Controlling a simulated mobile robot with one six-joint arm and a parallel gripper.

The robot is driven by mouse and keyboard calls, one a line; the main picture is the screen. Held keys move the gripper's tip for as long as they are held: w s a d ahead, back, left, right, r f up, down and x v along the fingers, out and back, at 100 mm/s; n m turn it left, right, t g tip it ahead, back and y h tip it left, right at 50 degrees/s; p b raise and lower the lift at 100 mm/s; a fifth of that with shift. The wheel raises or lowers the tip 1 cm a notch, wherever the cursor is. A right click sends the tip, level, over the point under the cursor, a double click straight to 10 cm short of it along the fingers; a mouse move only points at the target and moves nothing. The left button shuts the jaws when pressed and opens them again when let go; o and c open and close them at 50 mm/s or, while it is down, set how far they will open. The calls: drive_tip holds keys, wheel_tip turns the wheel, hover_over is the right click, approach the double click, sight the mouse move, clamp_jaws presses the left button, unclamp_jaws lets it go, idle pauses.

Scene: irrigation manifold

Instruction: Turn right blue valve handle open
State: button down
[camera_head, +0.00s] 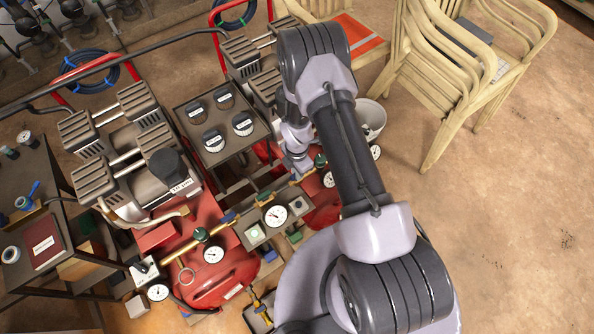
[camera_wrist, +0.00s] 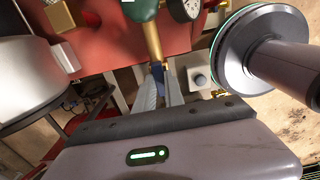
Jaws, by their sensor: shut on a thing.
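In the wrist view, my gripper (camera_wrist: 160,88) is shut on a small blue handle (camera_wrist: 158,72), which shows between the two narrow fingers beneath a brass pipe (camera_wrist: 152,38). Only a little of the handle shows, so its exact angle cannot be told. In the head view, my gripper (camera_head: 297,172) is by the brass pipework on the right side of the manifold. My arm hides the right blue handle there. A blue piece (camera_head: 229,216) shows on the left brass pipe.
A green knob (camera_wrist: 140,8) and a pressure gauge (camera_wrist: 188,8) are close beyond the fingers, with a red tank (camera_wrist: 105,45) behind. In the head view, a panel with several black dials (camera_head: 217,141) stands left of my gripper. Stacked chairs (camera_head: 440,70) are at upper right; floor there is open.

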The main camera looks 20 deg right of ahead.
idle(0.5)
drive_tip(key=c, duration=1.4)
unclamp_jaws()
drive_tip(key=shift+c, duration=0.2)
wheel_tip(320, 180, up, 18)
drive_tip(key=p, duration=0.6)
drive_tip(key=shift+f, duration=0.25)
